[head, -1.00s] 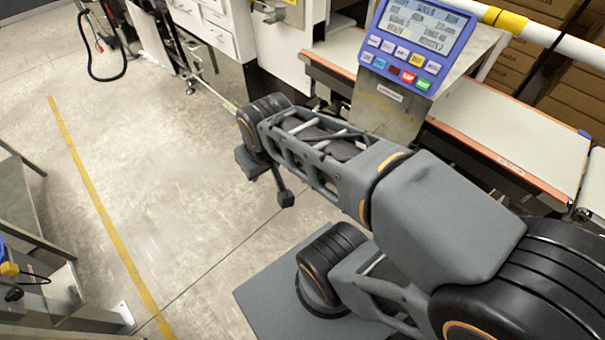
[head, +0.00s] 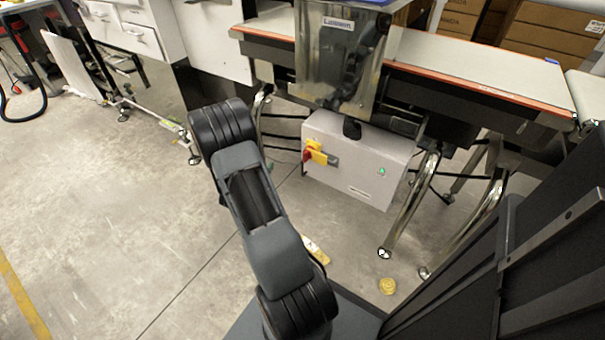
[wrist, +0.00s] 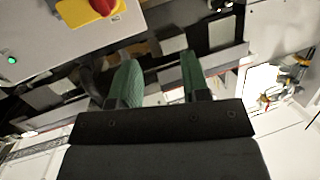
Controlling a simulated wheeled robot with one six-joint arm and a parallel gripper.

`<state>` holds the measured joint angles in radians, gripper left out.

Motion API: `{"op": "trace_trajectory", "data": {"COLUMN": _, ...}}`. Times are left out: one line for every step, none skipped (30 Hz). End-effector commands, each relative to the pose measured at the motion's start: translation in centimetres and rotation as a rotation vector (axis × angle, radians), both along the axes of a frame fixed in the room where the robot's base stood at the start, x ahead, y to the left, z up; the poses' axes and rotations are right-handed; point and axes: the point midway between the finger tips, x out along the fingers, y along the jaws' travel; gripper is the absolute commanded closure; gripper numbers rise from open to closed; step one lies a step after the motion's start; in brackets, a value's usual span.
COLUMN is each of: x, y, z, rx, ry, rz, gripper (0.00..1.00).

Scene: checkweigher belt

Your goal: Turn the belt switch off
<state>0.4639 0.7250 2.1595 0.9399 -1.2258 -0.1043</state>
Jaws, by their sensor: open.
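The belt switch (head: 309,153), a red rotary knob on a yellow plate, sits on the left part of the grey control box's front under the belt. A grey handle or tab shows at its right side in the head view. It also shows at the top left of the wrist view as a red knob on yellow (wrist: 103,8). A green lamp (head: 381,171) glows on the box's right part. My gripper (wrist: 158,82) shows two green-padded fingers, open, with nothing between them. It is apart from the switch. In the head view my arm hides the gripper.
The grey control box (head: 345,185) hangs below the belt conveyor (head: 470,65). Shiny curved metal legs (head: 412,205) stand right of the box. Open floor (head: 130,220) lies to the left.

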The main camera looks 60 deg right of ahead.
Motion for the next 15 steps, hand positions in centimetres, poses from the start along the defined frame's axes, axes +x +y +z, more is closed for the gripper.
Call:
{"op": "trace_trajectory", "data": {"x": -1.5, "y": -0.8, "z": -2.9, "rx": -0.043, "ry": 0.023, "rz": -0.059, "gripper": 0.57}}
{"op": "trace_trajectory", "data": {"x": -2.2, "y": -1.1, "z": -3.5, "rx": -0.069, "ry": 0.031, "rz": -0.088, "gripper": 0.57}}
{"op": "trace_trajectory", "data": {"x": -3.1, "y": -1.5, "z": -4.2, "rx": -0.101, "ry": 0.043, "rz": -0.121, "gripper": 0.57}}
{"op": "trace_trajectory", "data": {"x": -3.6, "y": -1.7, "z": -4.6, "rx": -0.121, "ry": 0.052, "rz": -0.143, "gripper": 0.57}}
{"op": "trace_trajectory", "data": {"x": -4.2, "y": -1.8, "z": -5.0, "rx": -0.137, "ry": 0.059, "rz": -0.162, "gripper": 0.57}}
{"op": "trace_trajectory", "data": {"x": -4.7, "y": -2.0, "z": -5.4, "rx": -0.157, "ry": 0.068, "rz": -0.181, "gripper": 0.57}}
{"op": "trace_trajectory", "data": {"x": -5.0, "y": -2.2, "z": -5.6, "rx": -0.169, "ry": 0.072, "rz": -0.193, "gripper": 0.57}}
{"op": "trace_trajectory", "data": {"x": -5.2, "y": -2.3, "z": -5.7, "rx": -0.178, "ry": 0.076, "rz": -0.203, "gripper": 0.57}}
{"op": "trace_trajectory", "data": {"x": -5.5, "y": -2.6, "z": -5.9, "rx": -0.188, "ry": 0.080, "rz": -0.213, "gripper": 0.57}}
{"op": "trace_trajectory", "data": {"x": -5.6, "y": -2.9, "z": -5.9, "rx": -0.193, "ry": 0.082, "rz": -0.219, "gripper": 0.57}}
{"op": "trace_trajectory", "data": {"x": -5.7, "y": -3.2, "z": -6.0, "rx": -0.196, "ry": 0.083, "rz": -0.222, "gripper": 0.57}}
{"op": "trace_trajectory", "data": {"x": -5.8, "y": -3.7, "z": -6.0, "rx": -0.199, "ry": 0.084, "rz": -0.225, "gripper": 0.57}}
{"op": "trace_trajectory", "data": {"x": -5.9, "y": -4.2, "z": -6.0, "rx": -0.199, "ry": 0.085, "rz": -0.227, "gripper": 0.57}}
{"op": "trace_trajectory", "data": {"x": -5.9, "y": -4.7, "z": -6.0, "rx": -0.201, "ry": 0.084, "rz": -0.228, "gripper": 0.57}}
{"op": "trace_trajectory", "data": {"x": -5.9, "y": -5.4, "z": -5.9, "rx": -0.201, "ry": 0.083, "rz": -0.227, "gripper": 0.57}}
